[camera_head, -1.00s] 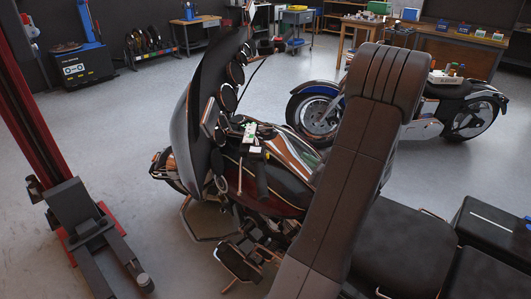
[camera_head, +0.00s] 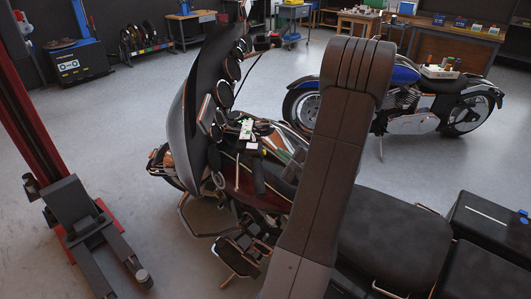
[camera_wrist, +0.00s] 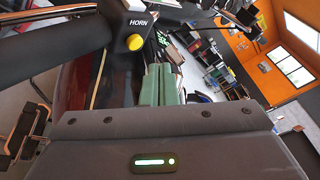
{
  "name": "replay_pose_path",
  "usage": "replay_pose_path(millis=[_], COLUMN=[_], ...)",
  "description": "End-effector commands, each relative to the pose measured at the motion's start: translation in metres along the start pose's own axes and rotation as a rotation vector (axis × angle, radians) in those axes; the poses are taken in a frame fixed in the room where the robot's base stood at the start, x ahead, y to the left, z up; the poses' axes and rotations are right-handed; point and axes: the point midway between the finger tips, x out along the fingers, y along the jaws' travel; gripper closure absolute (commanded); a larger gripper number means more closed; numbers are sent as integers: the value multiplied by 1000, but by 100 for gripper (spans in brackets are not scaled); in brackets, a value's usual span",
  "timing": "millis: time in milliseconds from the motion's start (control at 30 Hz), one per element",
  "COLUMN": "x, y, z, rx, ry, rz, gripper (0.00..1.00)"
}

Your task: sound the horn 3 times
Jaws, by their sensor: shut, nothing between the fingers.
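The horn button (camera_wrist: 134,42) is a round yellow knob on a black switch housing (camera_wrist: 160,21) with the word HORN beside it. My gripper (camera_wrist: 161,74) has its green fingers shut together and empty in the wrist view. The fingertips are below and a little right of the button in the picture, with a visible gap between. The motorcycle (camera_head: 185,120) with the large dark fairing stands in the middle of the head view.
A black handlebar grip (camera_wrist: 50,50) extends left from the housing. A red lift post (camera_head: 40,110) stands at the left. A blue motorcycle (camera_head: 405,75) stands behind at the right. Workbenches (camera_head: 450,45) line the back. Grey floor is open between them.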

Motion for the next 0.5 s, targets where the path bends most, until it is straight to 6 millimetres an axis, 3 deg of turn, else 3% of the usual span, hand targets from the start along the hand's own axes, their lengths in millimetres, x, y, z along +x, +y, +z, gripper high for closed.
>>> replay_pose_path(millis=[500], x=[12], y=[9], z=[8], rx=[0], ry=[0], rz=[0], gripper=[100])
